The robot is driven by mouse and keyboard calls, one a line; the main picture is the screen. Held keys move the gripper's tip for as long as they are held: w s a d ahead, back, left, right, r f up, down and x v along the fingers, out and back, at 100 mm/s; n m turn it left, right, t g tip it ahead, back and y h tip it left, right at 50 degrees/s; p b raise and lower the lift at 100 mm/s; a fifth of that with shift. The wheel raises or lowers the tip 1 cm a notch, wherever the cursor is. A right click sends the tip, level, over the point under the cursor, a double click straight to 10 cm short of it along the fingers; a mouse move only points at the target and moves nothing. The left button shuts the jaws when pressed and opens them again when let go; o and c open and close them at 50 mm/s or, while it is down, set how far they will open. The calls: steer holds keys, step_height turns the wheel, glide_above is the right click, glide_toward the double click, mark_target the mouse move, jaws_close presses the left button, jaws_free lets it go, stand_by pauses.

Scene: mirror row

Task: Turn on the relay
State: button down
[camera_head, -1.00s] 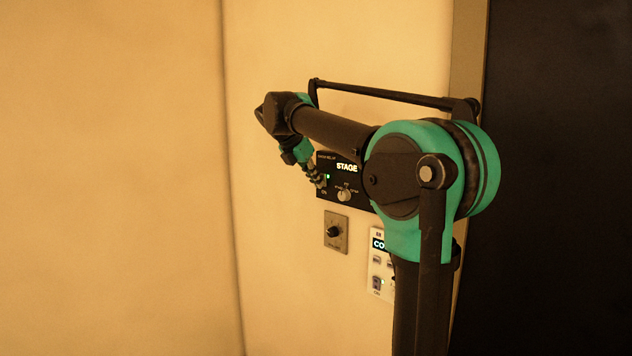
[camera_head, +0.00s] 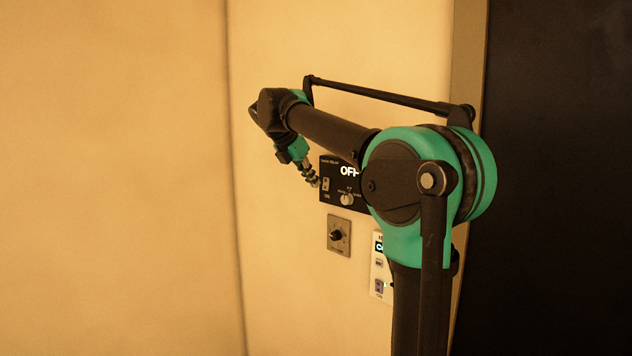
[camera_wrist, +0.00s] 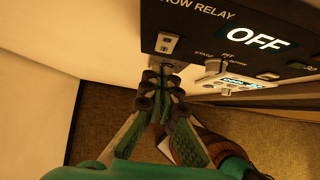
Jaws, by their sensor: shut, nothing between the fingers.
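The black relay panel (camera_head: 331,164) is on the wall, its right part hidden behind my arm in the head view. In the wrist view the panel (camera_wrist: 205,32) reads "OFF" on its lit display (camera_wrist: 258,40). A small light rocker switch (camera_head: 326,184) sits at its left, above an "ON" label; it also shows in the wrist view (camera_wrist: 166,43). A selector knob (camera_head: 347,199) is to its right. My gripper (camera_wrist: 160,84) is shut and empty, its tips just below the switch in the wrist view. I cannot tell whether they touch the panel.
A grey plate with a black knob (camera_head: 337,235) is below the relay panel. A white panel (camera_head: 378,267) with a lit display is lower right, partly behind my arm. A dark surface (camera_head: 560,180) fills the right side. The wall at left is bare.

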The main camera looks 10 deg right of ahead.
mark_target(326, 184)
steer(key=v, duration=1)
steer(key=shift+s+a, duration=0.25)
steer(key=shift+a, duration=0.15)
steer(key=shift+s+a+f, duration=0.2)
steer(key=shift+f, duration=0.4)
steer(key=shift+d, duration=0.1)
steer(key=shift+w+d+r+x, duration=0.2)
steer(key=shift+d+r+x, duration=0.1)
steer(key=shift+x, duration=1.85)
steer(key=shift+w+d+r+x, duration=0.25)
steer(key=shift+d+x, duration=0.05)
steer(key=shift+x, duration=1.8)
steer(key=shift+w+d+r+x, duration=0.2)
steer(key=shift+d+r+x, duration=0.1)
steer(key=shift+x, duration=1.85)
